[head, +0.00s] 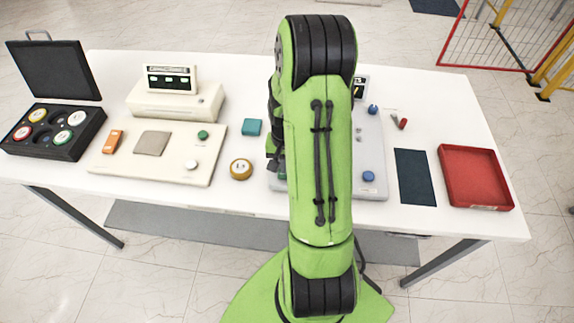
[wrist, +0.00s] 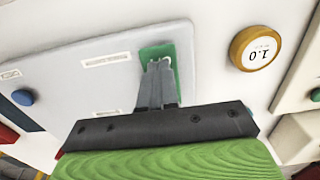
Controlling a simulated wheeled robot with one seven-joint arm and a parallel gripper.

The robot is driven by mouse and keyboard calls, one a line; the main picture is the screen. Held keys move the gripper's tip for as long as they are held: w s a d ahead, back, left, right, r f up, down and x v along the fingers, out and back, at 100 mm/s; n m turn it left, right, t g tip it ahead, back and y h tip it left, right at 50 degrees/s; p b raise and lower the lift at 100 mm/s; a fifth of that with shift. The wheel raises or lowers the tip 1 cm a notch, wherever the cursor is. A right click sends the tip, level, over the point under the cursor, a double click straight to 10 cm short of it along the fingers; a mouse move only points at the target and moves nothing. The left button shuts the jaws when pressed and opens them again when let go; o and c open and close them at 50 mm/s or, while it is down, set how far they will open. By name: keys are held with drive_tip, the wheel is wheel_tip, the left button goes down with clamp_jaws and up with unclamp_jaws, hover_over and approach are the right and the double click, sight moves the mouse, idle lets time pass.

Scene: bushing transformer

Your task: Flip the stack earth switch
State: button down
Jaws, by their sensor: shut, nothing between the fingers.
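A pale grey panel (head: 372,150) stands on the table, partly hidden behind my green arm. It also shows in the wrist view (wrist: 60,75). A green part (wrist: 150,48) sits at the panel's edge; I cannot tell whether it is the stack earth switch. My gripper (wrist: 160,62) is shut and empty, its fingertips in front of or against the green part; contact cannot be told. In the head view my gripper (head: 274,160) is partly hidden by my arm. Blue knobs (head: 368,176) sit on the panel's right side. Panel labels are too small to read.
A yellow round weight (head: 241,169) marked 1.0 and a teal block (head: 251,127) lie left of the panel. Further left are a cream device (head: 160,165) and an open black case (head: 60,147). A dark blue mat (head: 414,177) and red tray (head: 474,204) lie right.

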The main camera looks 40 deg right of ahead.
wheel_tip(320, 180, up, 7)
drive_tip(key=p, duration=0.5)
idle(0.5)
